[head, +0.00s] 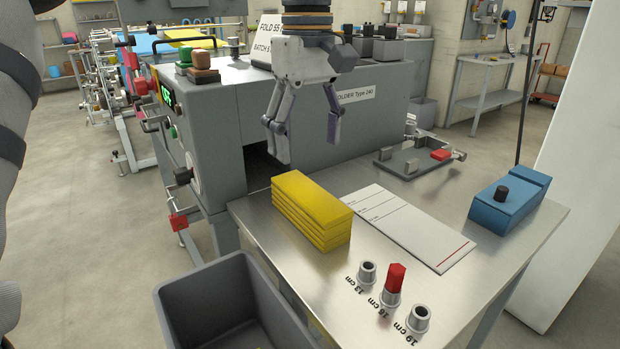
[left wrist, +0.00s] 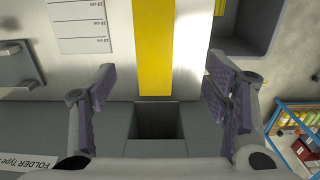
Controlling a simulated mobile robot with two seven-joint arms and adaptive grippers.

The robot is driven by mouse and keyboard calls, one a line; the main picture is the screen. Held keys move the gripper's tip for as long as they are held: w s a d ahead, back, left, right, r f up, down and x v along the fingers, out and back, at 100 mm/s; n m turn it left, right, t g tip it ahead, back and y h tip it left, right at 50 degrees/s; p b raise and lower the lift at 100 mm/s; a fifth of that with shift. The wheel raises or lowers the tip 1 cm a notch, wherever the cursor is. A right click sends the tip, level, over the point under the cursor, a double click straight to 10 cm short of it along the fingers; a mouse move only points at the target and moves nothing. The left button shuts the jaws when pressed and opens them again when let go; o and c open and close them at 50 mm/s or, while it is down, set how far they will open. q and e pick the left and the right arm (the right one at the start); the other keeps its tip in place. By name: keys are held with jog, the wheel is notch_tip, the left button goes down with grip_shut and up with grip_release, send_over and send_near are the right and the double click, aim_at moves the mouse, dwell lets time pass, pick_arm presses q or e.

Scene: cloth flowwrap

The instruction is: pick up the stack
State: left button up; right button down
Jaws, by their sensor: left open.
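The stack of folded yellow cloths (head: 310,212) lies on the steel table (head: 330,271), in front of the folder's outlet. In the left wrist view the yellow stack (left wrist: 154,48) shows as a strip, cut off at the top edge, between and beyond the fingertips. My left gripper (head: 306,140) hangs above and behind the stack, close to the folder. Its fingers are apart and nothing is between them. In the left wrist view its two fingers (left wrist: 160,90) show on either side. My right gripper is not in view.
The grey folder machine (head: 300,110) stands behind the stack. A grey bin (head: 215,300) with some yellow inside sits at the table's front left. A white marked sheet (head: 410,225), a blue box (head: 510,203), a red peg (head: 394,279) and metal cups occupy the table's right and front.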

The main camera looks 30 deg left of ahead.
pick_arm(q)
send_over(313, 196)
jog(key=s, duration=0.1)
notch_tip(313, 196, down, 5)
jog(key=shift+a, duration=0.15)
jog(key=f, duration=0.2)
jog(key=f+b, duration=0.1)
jog(key=f, duration=0.1)
jog(key=w+f, duration=0.1)
jog(key=f, duration=0.1)
jog(key=shift+f, duration=0.4)
jog(key=shift+r, duration=0.1)
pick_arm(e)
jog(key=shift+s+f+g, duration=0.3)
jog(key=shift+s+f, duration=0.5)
pick_arm(q)
jog(key=c, duration=1.2)
